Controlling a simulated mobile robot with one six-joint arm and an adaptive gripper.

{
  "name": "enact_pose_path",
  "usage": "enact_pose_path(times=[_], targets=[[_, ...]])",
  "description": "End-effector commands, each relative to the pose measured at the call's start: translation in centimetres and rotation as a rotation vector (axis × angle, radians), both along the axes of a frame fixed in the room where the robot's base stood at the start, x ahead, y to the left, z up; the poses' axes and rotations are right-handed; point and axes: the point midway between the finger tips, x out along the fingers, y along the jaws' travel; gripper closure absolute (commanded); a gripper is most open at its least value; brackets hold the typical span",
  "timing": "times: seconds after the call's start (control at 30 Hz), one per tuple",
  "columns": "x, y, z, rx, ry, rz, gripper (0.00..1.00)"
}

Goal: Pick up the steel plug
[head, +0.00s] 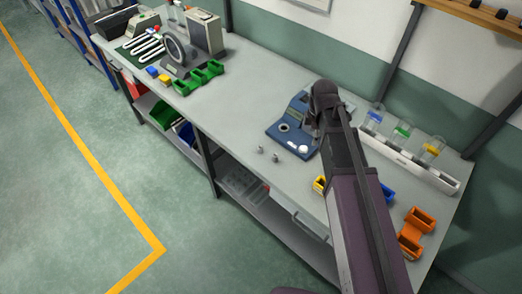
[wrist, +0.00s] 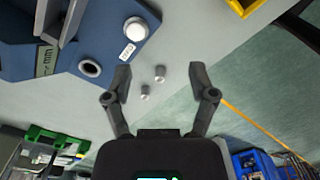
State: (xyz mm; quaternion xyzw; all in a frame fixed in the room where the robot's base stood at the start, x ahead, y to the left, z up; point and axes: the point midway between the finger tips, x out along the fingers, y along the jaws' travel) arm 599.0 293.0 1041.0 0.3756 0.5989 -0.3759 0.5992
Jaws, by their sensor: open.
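Two small grey metal pieces stand close together on the bench, one (head: 260,149) left of the other (head: 275,158) in the head view. They look like steel plugs; I cannot tell which one the task names. In the wrist view they show as one piece (wrist: 160,72) and another (wrist: 145,93), both lying in the picture between the spread fingers. My gripper (wrist: 161,80) is open and empty, and the pieces appear beyond the fingertips, apart from them. In the head view my arm hides the gripper's fingers.
A blue fixture (head: 283,139) with a round socket and a pale round knob (head: 303,149) sits beside the pieces. A white rack (head: 412,168) stands behind my arm, and orange bins (head: 416,230) at the right. Green bins (head: 198,78) are at the left. The bench between is clear.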

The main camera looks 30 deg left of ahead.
Motion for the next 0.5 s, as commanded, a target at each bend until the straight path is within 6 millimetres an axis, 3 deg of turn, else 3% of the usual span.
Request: enact_pose_path(times=[0.03, 0.3, 0.5], targets=[[0.1, 2.1, 0.1, 0.000, 0.000, 0.100, 0.27], [-1.5, 11.0, 0.3, 0.000, 0.000, 0.650, 0.27], [-3.1, 15.8, 0.4, 0.000, 0.001, 0.952, 0.27]])
